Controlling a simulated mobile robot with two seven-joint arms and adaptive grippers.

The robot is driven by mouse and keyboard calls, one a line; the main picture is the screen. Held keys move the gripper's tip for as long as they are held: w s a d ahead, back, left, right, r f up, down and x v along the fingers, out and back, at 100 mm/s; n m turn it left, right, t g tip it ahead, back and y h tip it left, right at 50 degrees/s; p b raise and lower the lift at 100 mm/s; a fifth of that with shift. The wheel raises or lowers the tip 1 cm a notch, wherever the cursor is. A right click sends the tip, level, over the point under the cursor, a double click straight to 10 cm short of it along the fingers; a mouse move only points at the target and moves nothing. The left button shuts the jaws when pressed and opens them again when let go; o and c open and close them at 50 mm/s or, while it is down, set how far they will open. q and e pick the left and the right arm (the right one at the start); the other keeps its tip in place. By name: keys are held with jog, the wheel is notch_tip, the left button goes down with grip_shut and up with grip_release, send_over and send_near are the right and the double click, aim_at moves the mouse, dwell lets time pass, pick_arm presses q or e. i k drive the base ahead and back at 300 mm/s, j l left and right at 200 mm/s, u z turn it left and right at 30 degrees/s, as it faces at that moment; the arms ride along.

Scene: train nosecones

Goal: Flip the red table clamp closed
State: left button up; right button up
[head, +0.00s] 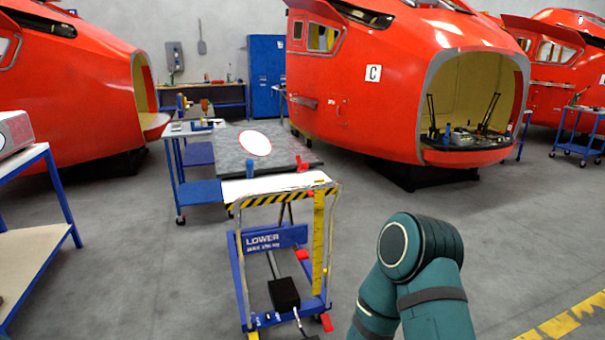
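A small red clamp (303,165) sits at the front right edge of the grey table top (222,158), near the middle of the view. It is too small to tell whether it is flipped open or closed. A teal link of my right arm fills the lower right of the head view, apart from the clamp. Neither of my grippers shows in this view.
A blue lift trolley (262,240) with a striped front edge stands just before the table. A blue cart (192,192) is at its left and a workbench (30,240) at far left. Red nosecones (365,90) stand behind.

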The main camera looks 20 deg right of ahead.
aim_at(304, 166)
jog(key=i+j, duration=0.1)
jog(key=i, duration=0.4)
jog(key=i+j+z, duration=0.1)
jog(key=i, duration=0.4)
jog(key=i+j, duration=0.1)
jog(key=i, duration=0.4)
jog(key=z, duration=0.05)
